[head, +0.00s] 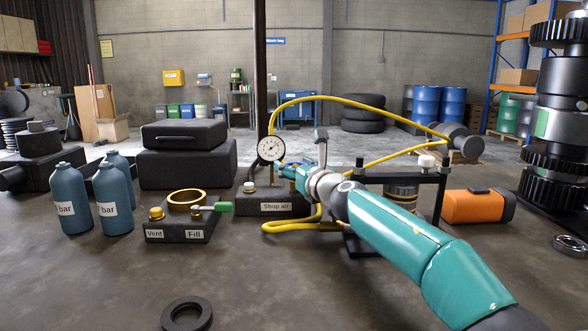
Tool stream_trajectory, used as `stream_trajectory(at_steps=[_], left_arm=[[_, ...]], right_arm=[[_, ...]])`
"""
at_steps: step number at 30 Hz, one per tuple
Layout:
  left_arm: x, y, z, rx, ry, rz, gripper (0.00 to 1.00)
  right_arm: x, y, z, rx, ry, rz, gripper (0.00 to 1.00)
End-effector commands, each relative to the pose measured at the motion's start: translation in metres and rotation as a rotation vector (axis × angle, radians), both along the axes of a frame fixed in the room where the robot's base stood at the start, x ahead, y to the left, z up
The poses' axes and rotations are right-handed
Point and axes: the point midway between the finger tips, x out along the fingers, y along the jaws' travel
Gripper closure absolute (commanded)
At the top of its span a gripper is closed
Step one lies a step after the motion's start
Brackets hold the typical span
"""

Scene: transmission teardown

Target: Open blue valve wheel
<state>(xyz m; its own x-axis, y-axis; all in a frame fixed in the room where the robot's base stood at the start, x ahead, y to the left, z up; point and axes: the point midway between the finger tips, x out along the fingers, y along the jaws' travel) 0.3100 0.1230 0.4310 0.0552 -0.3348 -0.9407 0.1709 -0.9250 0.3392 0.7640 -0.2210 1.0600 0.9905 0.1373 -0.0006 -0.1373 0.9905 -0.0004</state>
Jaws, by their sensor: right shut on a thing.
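The blue valve wheel (284,170) sits above the "Shop air" block (276,205), just right of the round white pressure gauge (271,149). Only a small part of it shows. My right gripper (296,173) reaches in from the lower right and is shut on the wheel. The wrist hides most of the contact and how far the wheel is turned. My left gripper is not in view.
A yellow hose (350,101) arches behind my right arm. Left of the gauge stand the "Vent"/"Fill" block (180,232) and blue bottles (70,198). An orange case (475,206) lies at right. A black ring (186,315) lies in front; the front left is clear.

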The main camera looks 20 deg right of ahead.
Motion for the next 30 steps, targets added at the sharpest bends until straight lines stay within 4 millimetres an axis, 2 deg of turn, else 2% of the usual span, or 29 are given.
stream_trajectory(at_steps=[6, 7, 11, 20, 29, 30], left_arm=[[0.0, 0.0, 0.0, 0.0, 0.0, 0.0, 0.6], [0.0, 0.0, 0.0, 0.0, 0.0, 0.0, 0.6], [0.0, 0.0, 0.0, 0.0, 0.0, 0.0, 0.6], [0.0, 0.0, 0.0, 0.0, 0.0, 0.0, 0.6], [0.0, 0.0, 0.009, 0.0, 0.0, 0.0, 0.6], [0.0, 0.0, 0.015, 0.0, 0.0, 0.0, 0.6]], right_arm=[[0.0, 0.0, 0.0, 0.002, 0.0, -0.001, 0.7], [0.0, 0.0, 0.0, 0.002, 0.0, -0.001, 0.3], [0.0, 0.0, 0.0, 0.001, 0.0, -0.001, 0.09], [0.0, 0.0, 0.0, 0.001, 0.0, -0.001, 0.09], [0.0, 0.0, 0.002, -0.001, 0.001, -0.037, 0.09], [0.0, 0.001, 0.004, 0.0, 0.0, -0.052, 0.09]])
